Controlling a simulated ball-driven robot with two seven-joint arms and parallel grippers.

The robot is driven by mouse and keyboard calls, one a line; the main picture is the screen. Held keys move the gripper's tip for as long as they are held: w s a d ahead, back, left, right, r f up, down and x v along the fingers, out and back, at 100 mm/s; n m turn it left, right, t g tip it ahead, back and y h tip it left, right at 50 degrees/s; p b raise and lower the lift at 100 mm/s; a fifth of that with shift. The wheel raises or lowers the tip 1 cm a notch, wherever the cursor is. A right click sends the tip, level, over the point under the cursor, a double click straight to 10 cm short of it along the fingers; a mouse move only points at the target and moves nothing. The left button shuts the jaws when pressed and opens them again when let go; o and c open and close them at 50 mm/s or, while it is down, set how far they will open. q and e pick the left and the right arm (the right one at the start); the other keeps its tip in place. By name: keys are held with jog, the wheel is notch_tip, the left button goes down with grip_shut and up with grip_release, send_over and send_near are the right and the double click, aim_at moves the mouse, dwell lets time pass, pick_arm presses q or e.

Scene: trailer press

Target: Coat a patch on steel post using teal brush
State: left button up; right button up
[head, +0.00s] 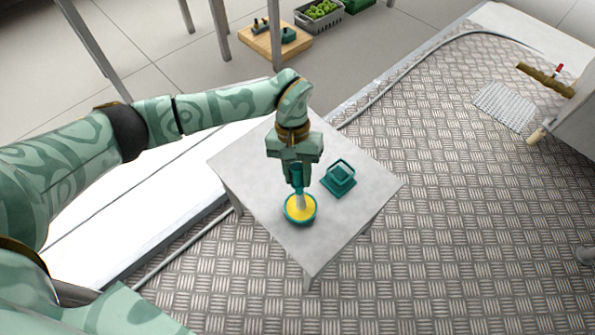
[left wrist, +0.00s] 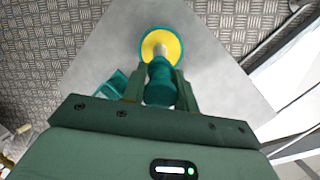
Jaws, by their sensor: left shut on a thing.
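My left gripper (head: 298,180) is shut on the teal brush (head: 297,176), above a small grey table (head: 265,199). The brush points down, with its pale bristle end in or just over a teal bowl of yellow coating (head: 299,209). In the left wrist view, the brush handle (left wrist: 160,82) sits between the fingers, and the bowl (left wrist: 161,46) is beyond its tip. I cannot tell how deep the bristles sit. A teal holder (head: 339,179) stands on the table to the right of the bowl. I cannot make out the steel post for certain. My right gripper is not in view.
Patterned metal floor surrounds the table. A hose (head: 385,90) runs along its edge. A wooden board (head: 262,42) with small items and a grey crate (head: 319,19) of green things lie at the back. A grey perforated mat (head: 503,106) lies at the right.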

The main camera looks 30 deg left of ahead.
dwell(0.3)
